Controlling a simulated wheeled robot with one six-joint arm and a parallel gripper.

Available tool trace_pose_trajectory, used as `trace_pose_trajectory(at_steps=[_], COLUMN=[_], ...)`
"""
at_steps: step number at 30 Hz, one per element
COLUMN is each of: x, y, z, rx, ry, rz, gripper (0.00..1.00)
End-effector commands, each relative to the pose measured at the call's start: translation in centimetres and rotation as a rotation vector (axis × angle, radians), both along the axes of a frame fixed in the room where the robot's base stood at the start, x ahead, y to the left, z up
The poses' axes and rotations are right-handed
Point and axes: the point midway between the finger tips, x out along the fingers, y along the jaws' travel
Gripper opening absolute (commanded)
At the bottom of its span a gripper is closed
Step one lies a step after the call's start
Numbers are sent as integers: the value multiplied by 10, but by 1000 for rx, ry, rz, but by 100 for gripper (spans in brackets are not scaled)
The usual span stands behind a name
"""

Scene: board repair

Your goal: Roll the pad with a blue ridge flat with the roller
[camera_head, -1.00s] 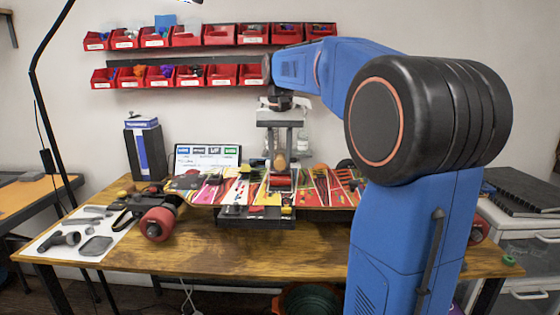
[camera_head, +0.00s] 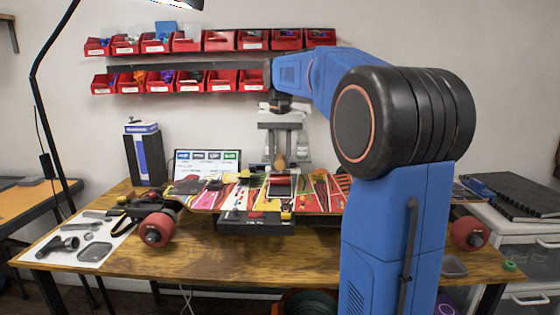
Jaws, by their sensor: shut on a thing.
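A long deck (camera_head: 205,200) with colourful graphics lies across the workbench on red wheels. My gripper (camera_head: 280,158) points down over the middle of the deck. It is shut on the wooden handle of the roller (camera_head: 280,163).
A dark box (camera_head: 256,223) sits at the deck's front edge. A white mat (camera_head: 75,243) with tools lies at the left of the workbench (camera_head: 200,262). A blue-black box (camera_head: 146,155) and a label panel (camera_head: 207,162) stand behind. Red bins (camera_head: 219,41) line the wall.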

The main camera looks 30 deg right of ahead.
Motion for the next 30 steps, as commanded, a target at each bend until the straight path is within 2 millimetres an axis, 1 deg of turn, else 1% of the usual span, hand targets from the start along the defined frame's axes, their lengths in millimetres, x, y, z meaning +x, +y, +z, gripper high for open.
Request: trace_pose_trajectory(at_steps=[5,8,30], x=[0,0,0], y=[0,0,0], z=[2,8,66], rx=[-1,-1,-1], ry=[-1,-1,-1], rz=[0,0,0], gripper=[9,9,9])
